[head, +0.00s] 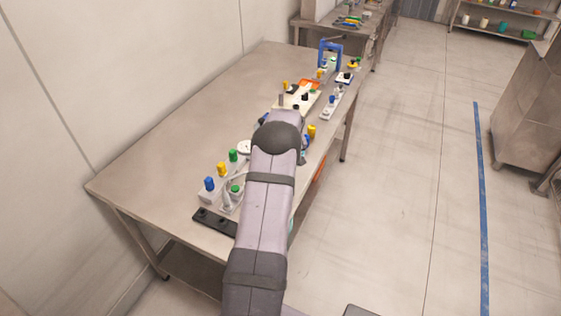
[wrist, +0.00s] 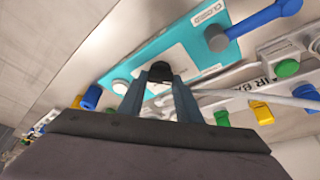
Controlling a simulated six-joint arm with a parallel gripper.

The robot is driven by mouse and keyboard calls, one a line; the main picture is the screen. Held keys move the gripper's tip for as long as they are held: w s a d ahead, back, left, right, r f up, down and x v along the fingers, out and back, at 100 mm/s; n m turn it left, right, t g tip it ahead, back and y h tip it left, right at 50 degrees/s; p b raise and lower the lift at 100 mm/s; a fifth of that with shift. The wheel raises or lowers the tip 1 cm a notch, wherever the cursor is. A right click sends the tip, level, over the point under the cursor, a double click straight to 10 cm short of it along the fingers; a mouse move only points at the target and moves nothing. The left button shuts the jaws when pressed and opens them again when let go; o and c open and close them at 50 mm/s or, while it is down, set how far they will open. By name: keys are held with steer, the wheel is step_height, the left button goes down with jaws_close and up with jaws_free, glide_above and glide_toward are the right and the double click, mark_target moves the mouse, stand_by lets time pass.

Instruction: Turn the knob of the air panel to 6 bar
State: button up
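In the wrist view a pale panel (wrist: 277,50) at the right carries lettering that reads in part "AIR BA". A green knob (wrist: 287,68) stands on it. Its pointer and scale cannot be read. My gripper (wrist: 160,84) is left of this panel, over a teal panel (wrist: 180,48). Its two fingers stand apart, with a small black cap (wrist: 160,71) showing between their tips. I cannot tell whether they touch it. In the head view my arm hides the gripper and much of the work beneath it.
The teal panel has a blue lever (wrist: 262,20) on a grey pivot. Yellow (wrist: 262,112) and blue (wrist: 91,97) knobs stand nearby, with a pale hose (wrist: 245,93). In the head view, a blue arch (head: 331,45) stands toward the far end; the table's left side (head: 185,115) is clear.

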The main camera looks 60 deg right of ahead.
steer(key=shift+m, duration=0.3)
steer(key=m, duration=0.2)
steer(key=m+g+h+b, duration=0.1)
steer(key=m, duration=0.1)
steer(key=shift+w+a+g, duration=0.1)
steer(key=shift+w+g, duration=0.05)
steer(key=shift+g, duration=0.15)
steer(key=m+b, duration=0.1)
steer(key=m+g+b, duration=0.1)
steer(key=shift+w+f+m, duration=0.15)
steer(key=shift+f+m, duration=0.05)
steer(key=shift+m, duration=0.1)
steer(key=m+g+b, duration=0.1)
steer(key=m+b, duration=0.2)
steer(key=b, duration=0.1)
steer(key=shift+w+m, duration=0.1)
steer(key=shift+m, duration=0.2)
steer(key=m, duration=0.1)
steer(key=m+g, duration=0.1)
steer(key=m, duration=0.1)
steer(key=shift+w+r+m+g, duration=0.1)
steer(key=shift+r+m+g, duration=0.15)
steer(key=shift+m+g, duration=0.15)
steer(key=shift+m+g+y+p, duration=0.45)
steer(key=shift+m+p, duration=0.35)
steer(key=shift+m, duration=1)
steer(key=o, duration=1)
steer(key=shift+o, duration=0.2)
